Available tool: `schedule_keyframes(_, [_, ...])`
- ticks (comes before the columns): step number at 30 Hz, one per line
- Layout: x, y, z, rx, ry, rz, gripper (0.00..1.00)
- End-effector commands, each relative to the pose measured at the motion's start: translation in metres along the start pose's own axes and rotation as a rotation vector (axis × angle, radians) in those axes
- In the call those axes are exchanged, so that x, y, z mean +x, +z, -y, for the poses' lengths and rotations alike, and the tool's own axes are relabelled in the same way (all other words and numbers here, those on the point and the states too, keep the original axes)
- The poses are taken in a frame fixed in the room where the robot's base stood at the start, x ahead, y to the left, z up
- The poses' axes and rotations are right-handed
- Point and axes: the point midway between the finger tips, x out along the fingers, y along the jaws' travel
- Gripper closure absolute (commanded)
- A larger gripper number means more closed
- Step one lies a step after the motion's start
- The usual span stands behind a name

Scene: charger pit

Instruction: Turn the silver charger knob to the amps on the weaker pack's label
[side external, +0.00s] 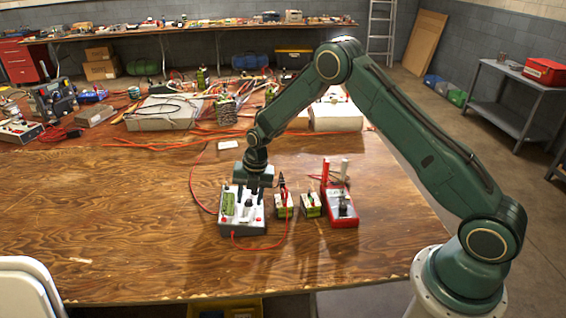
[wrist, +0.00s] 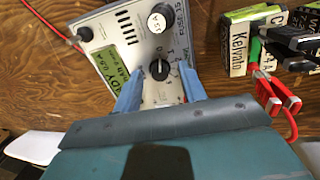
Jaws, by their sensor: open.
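The silver charger (side external: 233,230) stands on the wooden bench below my gripper (side external: 250,190); it also shows in the wrist view (wrist: 100,22). Its black knob (wrist: 159,69) lies between the two blue fingers of my gripper (wrist: 160,82), which are open, one on each side. I cannot tell whether they touch it. A pale mark shows at the knob's upper edge; the printed scale is too small to read surely. The green screen (wrist: 108,65) seems to say READY. Two packs, a left pack (side external: 283,212) and a right pack (side external: 310,208), stand right of the charger; their amps are unreadable.
A red charger (side external: 343,215) stands right of the packs. Red and black clips (wrist: 268,92) sit by a pack reading Keivato (wrist: 239,50). A red cable (side external: 262,245) loops in front of the silver charger. The bench front is clear; clutter fills the back.

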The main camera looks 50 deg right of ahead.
Motion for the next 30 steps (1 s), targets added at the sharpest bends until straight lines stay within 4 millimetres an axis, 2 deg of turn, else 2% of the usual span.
schedule_keyframes(7, [0.0003, 0.0, 0.0, 0.0, 0.0, 0.0, 0.61])
schedule_keyframes(13, [0.0002, 0.0, 0.0, 0.0, 0.0, 0.0, 1.0])
schedule_keyframes(23, [0.0001, 0.0001, 0.0001, 0.02, 0.0, 0.0, 1.0])
schedule_keyframes(30, [0.0002, 0.0004, 0.0, 0.107, -0.002, 0.001, 1.0])
